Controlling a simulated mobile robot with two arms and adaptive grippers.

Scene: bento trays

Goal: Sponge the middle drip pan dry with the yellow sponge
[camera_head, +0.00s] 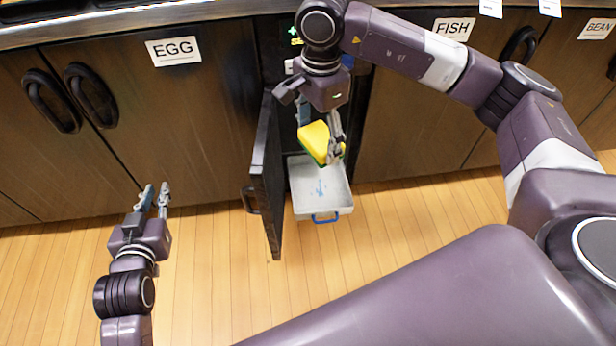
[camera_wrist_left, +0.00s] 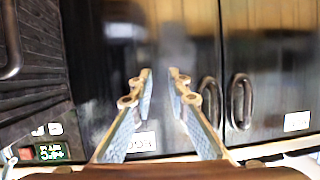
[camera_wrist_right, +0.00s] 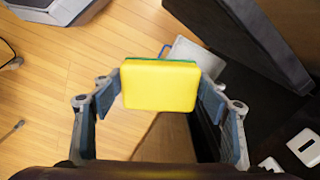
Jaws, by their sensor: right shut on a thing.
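The yellow sponge (camera_head: 315,138) has a green layer on one side. My right gripper (camera_head: 323,145) is shut on it and holds it above the drip pan. The sponge (camera_wrist_right: 160,86) sits between the fingers of my right gripper (camera_wrist_right: 160,92) in the right wrist view. The grey-white drip pan (camera_head: 338,200) is pulled out of the open cabinet, with blue wet marks on its floor and a blue handle at its front. Part of it (camera_wrist_right: 190,55) shows behind the sponge in the right wrist view. My left gripper (camera_head: 155,195) is open and empty, left of the cabinet door; it shows in the left wrist view (camera_wrist_left: 160,75).
The open dark cabinet door (camera_head: 268,170) stands just left of the pan. Closed cabinets labelled EGG (camera_head: 173,50) and FISH (camera_head: 453,28) flank the opening. The wooden floor (camera_head: 400,220) in front is clear.

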